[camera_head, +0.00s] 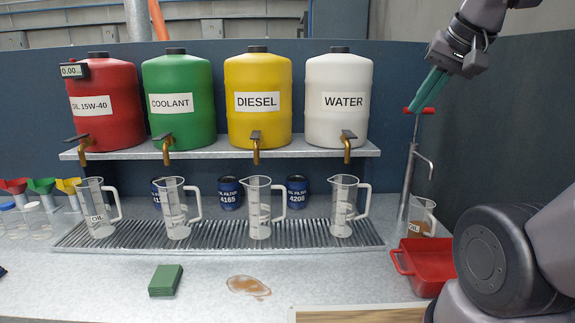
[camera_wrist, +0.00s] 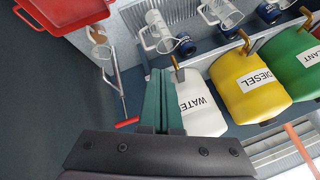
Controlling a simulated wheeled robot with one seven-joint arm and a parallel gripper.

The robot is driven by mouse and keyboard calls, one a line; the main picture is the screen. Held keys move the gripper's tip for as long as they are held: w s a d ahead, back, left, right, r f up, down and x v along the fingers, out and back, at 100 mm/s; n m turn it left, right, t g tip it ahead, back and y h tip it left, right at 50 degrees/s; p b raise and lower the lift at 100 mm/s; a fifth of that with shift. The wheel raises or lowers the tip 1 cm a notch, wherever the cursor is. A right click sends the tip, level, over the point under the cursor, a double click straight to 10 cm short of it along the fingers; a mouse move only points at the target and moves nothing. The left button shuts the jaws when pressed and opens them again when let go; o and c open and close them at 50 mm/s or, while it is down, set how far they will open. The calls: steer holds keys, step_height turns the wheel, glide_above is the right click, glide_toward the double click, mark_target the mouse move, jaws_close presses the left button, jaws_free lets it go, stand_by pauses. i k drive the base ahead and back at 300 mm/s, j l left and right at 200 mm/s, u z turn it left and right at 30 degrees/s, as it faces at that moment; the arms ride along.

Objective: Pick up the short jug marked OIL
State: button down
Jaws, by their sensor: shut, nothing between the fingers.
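A short jug marked OIL (camera_head: 421,217) with brownish liquid inside stands at the right end of the bench, behind the red tray and beside the hand pump. It also shows small at the upper left of the wrist view (camera_wrist: 101,48). A taller clear jug marked OIL (camera_head: 98,213) stands on the left end of the drip grate. My gripper (camera_head: 417,108) is shut and empty, high above the short jug, its teal fingers pointing down and left. In the wrist view the closed fingers (camera_wrist: 160,73) are apart from any jug.
A hand pump with a red T-handle (camera_head: 419,110) rises by the short jug, close to my fingers in view. A red tray (camera_head: 425,262) sits in front. Several tall jugs line the grate (camera_head: 215,236) below the tank shelf (camera_head: 220,149). A green pad (camera_head: 166,280) and brown spill (camera_head: 248,286) lie in front.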

mark_target(422, 223)
steer(key=j+z, duration=0.7)
steer(key=k+j+z, duration=0.15)
steer(key=z, duration=0.2)
